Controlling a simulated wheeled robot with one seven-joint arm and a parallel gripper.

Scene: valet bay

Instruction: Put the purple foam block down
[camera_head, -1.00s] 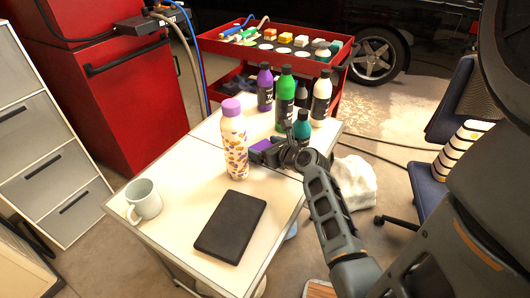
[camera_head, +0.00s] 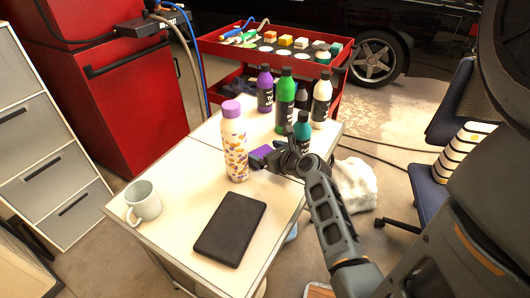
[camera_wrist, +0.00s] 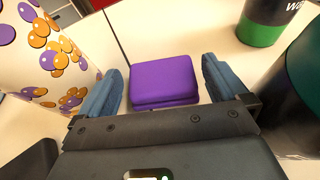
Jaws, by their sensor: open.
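The purple foam block (camera_wrist: 163,80) lies flat on the white table top, between my gripper's two blue-grey fingers. In the head view the block (camera_head: 261,152) shows just right of the patterned bottle, partly hidden by my gripper (camera_head: 272,156). In the wrist view my gripper (camera_wrist: 162,88) is open, with a gap between each finger and the block's sides. The block's far edge and top are in clear view.
A patterned bottle (camera_head: 234,145) stands close to the left finger. Teal (camera_head: 302,131), green (camera_head: 285,100), purple (camera_head: 265,90) and white (camera_head: 321,100) bottles stand behind and right. A black tablet (camera_head: 230,228) and mug (camera_head: 143,201) are nearer. The table's right edge is close.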

